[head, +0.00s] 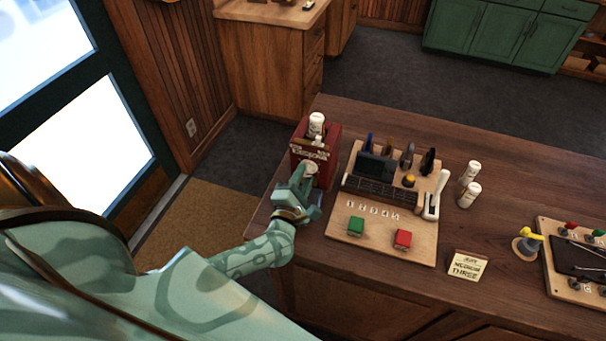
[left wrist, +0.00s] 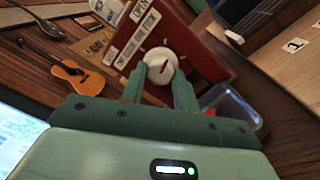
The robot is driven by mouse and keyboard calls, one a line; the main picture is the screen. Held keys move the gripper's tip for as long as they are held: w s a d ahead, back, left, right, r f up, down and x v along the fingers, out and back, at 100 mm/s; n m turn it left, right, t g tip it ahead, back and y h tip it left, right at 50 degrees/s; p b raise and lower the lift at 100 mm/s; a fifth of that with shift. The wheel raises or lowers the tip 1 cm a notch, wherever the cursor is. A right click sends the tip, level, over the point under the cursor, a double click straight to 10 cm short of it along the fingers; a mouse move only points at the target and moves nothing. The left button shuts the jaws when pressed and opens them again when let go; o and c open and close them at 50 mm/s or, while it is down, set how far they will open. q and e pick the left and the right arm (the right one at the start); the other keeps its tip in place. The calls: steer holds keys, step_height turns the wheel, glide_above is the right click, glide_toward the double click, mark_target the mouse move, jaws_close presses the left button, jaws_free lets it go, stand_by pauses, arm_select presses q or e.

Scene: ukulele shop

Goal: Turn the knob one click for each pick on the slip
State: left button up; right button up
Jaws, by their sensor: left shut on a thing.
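A dark red box (head: 328,150) stands at the back left of the wooden table, with a round whitish knob on its front. The knob (left wrist: 159,66) has a pointer line and small marks around it in the left wrist view. My left gripper (left wrist: 160,84) is shut on the knob, one green finger on each side; the head view shows the same gripper (head: 300,187) against the box's front. The yellow slip (head: 467,266) stands near the table's front edge and seems to read "MEDIUM THREE". My right gripper is out of view.
A small ukulele (left wrist: 75,73) shows in the left wrist view.

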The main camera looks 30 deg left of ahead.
arm_select(q)
steer(key=m+p, duration=0.1)
steer(key=m, duration=0.2)
steer(key=shift+r+m+p, duration=0.1)
steer(key=shift+m+p, duration=0.25)
steer(key=shift+m, duration=0.05)
steer(key=m+p, duration=0.1)
steer(key=m, duration=0.2)
steer(key=shift+m, duration=0.4)
steer(key=m+p, duration=0.3)
steer(key=m, duration=0.3)
steer(key=shift+s+m+h, duration=0.1)
steer(key=shift+m+h, duration=0.2)
steer(key=m+p, duration=0.1)
steer(key=m, duration=0.2)
steer(key=shift+m, duration=0.3)
steer(key=shift+m+p, duration=0.35)
steer(key=shift+m, duration=1.65)
steer(key=o, duration=1)
